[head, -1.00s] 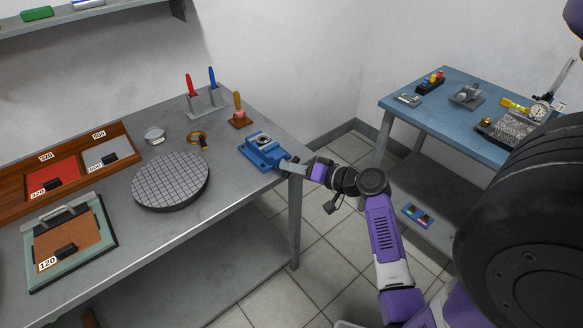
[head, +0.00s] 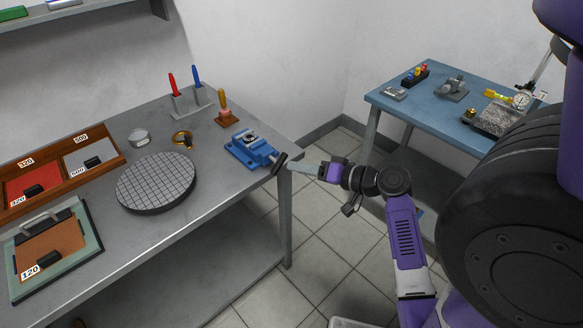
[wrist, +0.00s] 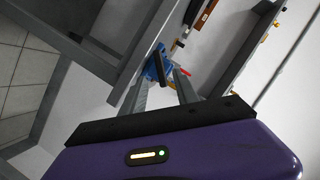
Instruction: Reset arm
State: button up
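My gripper (head: 293,165) is off the front corner of the grey workbench (head: 95,262), just to the right of the blue vise (head: 245,147). In the head view its fingers overlap or lie close to the vise's dark handle bar (head: 280,163); I cannot tell if they touch. In the wrist view two grey fingers stand apart with nothing held between them. The vise (wrist: 152,68) and its dark bar (wrist: 161,69) show beyond the fingertips. A grey round piece sits in the top of the vise.
The bench holds a round gridded plate (head: 156,182), a brass ring (head: 182,138), a tool stand (head: 192,101), a wooden tray (head: 66,176) and a green board (head: 90,239). A blue table (head: 420,110) with instruments stands at right. Open tiled floor lies between.

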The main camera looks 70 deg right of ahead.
jog(key=shift+s, duration=0.15)
dwell(0.5)
jog(key=s+d+m+g+h, duration=0.1)
jog(key=s+d+g+h, duration=0.1)
jog(key=d+h, duration=0.25)
jog(key=w+a+r+n+t+y, duration=0.1)
jog(key=a+r+n+t+y, duration=0.2)
jog(key=a+n, duration=1.4)
jog(key=s+a+m+y, duration=0.1)
jog(key=s+a+y, duration=0.1)
jog(key=a, duration=1)
jog(key=s+a+r+m+y, duration=0.1)
jog(key=s+a, duration=0.4)
jog(key=a, duration=0.7)
jog(key=shift+s+a+m+g+y, duration=0.3)
jog(key=shift+m+y, duration=0.4)
jog(key=shift+y, duration=0.45)
